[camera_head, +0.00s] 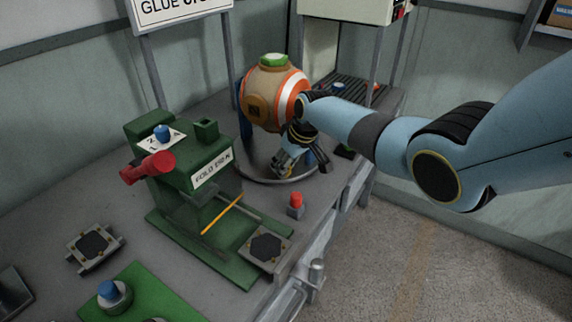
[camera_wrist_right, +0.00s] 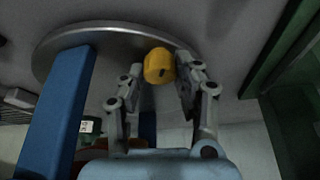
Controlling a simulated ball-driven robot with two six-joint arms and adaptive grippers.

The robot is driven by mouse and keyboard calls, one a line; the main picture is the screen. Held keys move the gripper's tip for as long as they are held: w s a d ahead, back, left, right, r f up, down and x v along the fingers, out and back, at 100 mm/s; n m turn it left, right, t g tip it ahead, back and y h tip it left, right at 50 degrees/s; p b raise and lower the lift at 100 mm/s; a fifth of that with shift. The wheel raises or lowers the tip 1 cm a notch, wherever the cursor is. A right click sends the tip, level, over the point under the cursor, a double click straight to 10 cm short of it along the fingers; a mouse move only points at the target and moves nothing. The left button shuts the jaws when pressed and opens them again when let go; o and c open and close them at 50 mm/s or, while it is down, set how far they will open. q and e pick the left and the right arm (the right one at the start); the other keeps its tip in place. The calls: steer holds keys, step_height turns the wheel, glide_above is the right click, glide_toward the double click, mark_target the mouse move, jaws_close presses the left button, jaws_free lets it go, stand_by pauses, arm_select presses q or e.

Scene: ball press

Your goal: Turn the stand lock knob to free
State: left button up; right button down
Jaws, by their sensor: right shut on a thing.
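The stand lock knob (camera_wrist_right: 158,66) is yellow with a dark slot or mark and sits at the rim of the round metal stand base (camera_wrist_right: 75,38). My right gripper (camera_wrist_right: 157,80) has its fingers on either side of the knob and is shut on it. In the head view the right gripper (camera_head: 291,158) reaches down beside the stand, under the ball, and hides the knob there. The orange, white and tan ball (camera_head: 262,82) with a green top rests on the stand, whose blue post (camera_wrist_right: 58,120) shows in the wrist view. My left gripper is out of view.
A green press (camera_head: 190,165) with a red handle (camera_head: 147,168) stands left of the ball stand. A red button (camera_head: 296,199) is near the bench's front edge. A blue-topped knob (camera_head: 108,290) sits on a green plate at lower left. The floor at right is clear.

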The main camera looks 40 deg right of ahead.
steer(key=shift+n, duration=0.3)
steer(key=c, duration=0.9)
jaws_free()
steer(key=shift+c, duration=0.2)
steer(key=v, duration=1.2)
steer(key=shift+w, duration=0.15)
